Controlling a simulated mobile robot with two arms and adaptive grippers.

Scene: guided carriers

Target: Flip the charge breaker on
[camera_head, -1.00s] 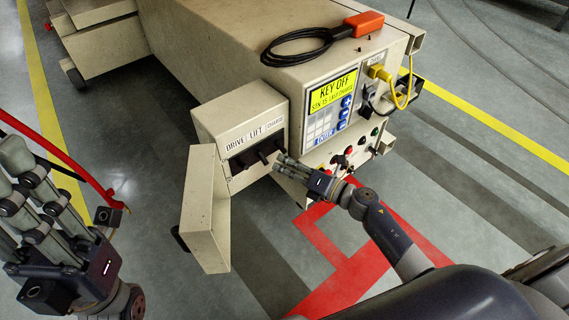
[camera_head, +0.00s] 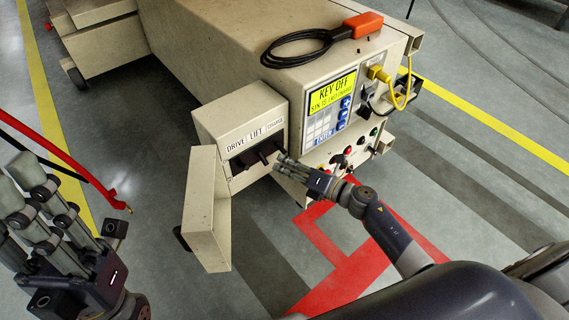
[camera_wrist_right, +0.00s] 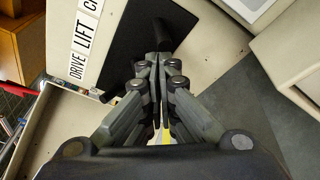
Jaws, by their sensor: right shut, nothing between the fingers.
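The beige breaker box (camera_head: 232,122) is on the cart's near corner with its door (camera_head: 204,215) open. Its labels read DRIVE, LIFT and CHARGE. The drive lever (camera_head: 238,165) and lift lever (camera_head: 264,150) show in the head view. The charge lever is largely hidden there by my right gripper (camera_head: 280,162). In the wrist view a dark lever (camera_wrist_right: 161,34), seemingly the charge one, stands just beyond the shut, empty fingertips (camera_wrist_right: 158,58); I cannot tell if they touch. My left gripper (camera_head: 28,180) is at the left edge, away from the box; its opening is unclear.
The cart panel has a yellow "KEY OFF" screen (camera_head: 333,93), buttons and a yellow plug (camera_head: 379,73). An orange connector (camera_head: 362,23) with black cable lies on top. The floor at right is clear.

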